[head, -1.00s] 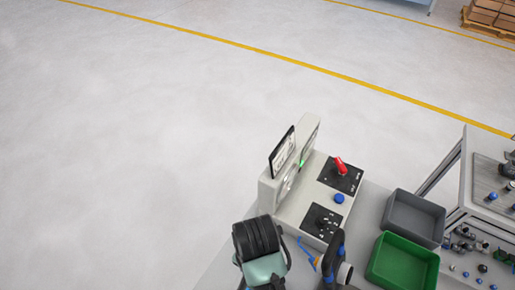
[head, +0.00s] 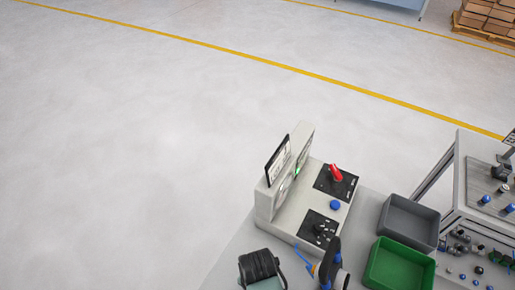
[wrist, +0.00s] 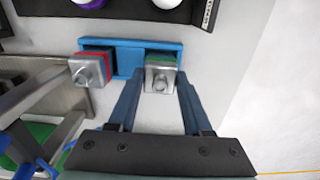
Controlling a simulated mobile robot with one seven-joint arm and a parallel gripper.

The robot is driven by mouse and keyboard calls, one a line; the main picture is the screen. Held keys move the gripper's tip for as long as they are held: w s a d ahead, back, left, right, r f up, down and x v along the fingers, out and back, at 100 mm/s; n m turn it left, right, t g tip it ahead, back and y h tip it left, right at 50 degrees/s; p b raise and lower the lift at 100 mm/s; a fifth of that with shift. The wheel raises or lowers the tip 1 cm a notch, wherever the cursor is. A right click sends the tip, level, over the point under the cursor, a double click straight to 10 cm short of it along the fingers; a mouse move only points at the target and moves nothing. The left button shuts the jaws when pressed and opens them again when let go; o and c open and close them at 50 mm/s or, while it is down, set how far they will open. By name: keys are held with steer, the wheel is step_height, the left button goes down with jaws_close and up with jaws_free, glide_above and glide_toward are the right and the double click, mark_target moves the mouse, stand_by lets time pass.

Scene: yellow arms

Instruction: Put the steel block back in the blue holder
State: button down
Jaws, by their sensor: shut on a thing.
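In the wrist view, my gripper (wrist: 159,88) is shut on a steel block (wrist: 160,75) with a green layer and a round stud on its near face. The block is between the two dark blue fingers. It lies over the right part of the blue holder (wrist: 128,62); I cannot tell whether it is seated in it or in front of it. A second steel block (wrist: 88,70) with a red layer is at the holder's left end. The gripper and holder are not clearly visible in the head view.
In the head view, a control box (head: 318,205) with a red switch and screen stands on the bench. A grey bin (head: 408,222) and green bin (head: 400,265) sit to its right. In the wrist view, metal bars (wrist: 30,95) are left of the gripper.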

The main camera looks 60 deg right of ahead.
steer(key=shift+c, duration=1.6)
jaws_free()
steer(key=shift+f, duration=0.15)
step_height(320, 180, up, 12)
steer(key=shift+r+b, duration=0.2)
steer(key=shift+b, duration=0.1)
